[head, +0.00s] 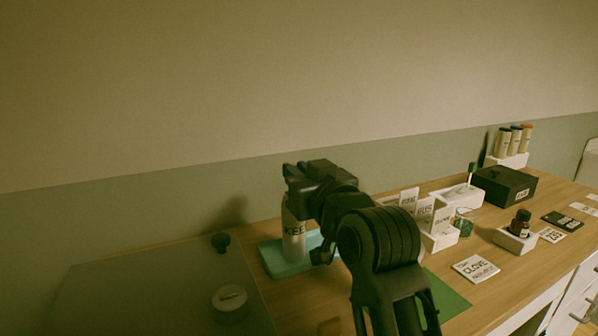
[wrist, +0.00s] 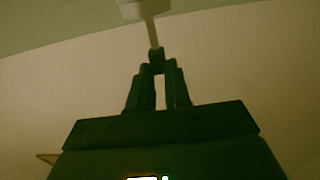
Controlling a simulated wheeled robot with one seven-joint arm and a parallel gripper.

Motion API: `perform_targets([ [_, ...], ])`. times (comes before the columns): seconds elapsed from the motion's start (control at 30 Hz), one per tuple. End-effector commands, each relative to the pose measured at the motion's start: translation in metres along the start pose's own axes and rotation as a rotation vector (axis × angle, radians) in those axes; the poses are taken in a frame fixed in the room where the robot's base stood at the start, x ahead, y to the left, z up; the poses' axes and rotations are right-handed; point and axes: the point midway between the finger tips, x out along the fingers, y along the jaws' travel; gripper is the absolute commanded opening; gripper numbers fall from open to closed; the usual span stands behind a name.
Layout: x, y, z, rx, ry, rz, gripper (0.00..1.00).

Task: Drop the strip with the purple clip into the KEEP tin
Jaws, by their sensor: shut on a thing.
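The KEEP tin (head: 293,242) is a pale upright cylinder on a teal tray (head: 283,268), left of my arm in the head view; my arm hides part of its lettering. My gripper (head: 290,171) is at the tin's top. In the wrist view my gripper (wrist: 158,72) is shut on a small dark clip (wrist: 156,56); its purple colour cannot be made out. A pale strip (wrist: 152,33) runs from the clip to a white rounded thing (wrist: 143,9) at the top edge, perhaps the tin. I cannot tell whether the strip's end is inside it.
A white holder (head: 457,195) has an upright strip with a green clip (head: 472,168). A round white container (head: 229,302) is at the left.

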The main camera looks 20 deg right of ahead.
Motion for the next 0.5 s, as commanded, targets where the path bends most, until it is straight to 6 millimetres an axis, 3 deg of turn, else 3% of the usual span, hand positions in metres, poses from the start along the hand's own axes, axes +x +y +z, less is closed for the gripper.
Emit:
perform_targets([
  [0.13,0.0,0.0003,0.0128,0.0,0.0,0.001,0.0],
  [0.5,0.0,0.0004,0.0157,0.0,0.0,0.001,0.0],
])
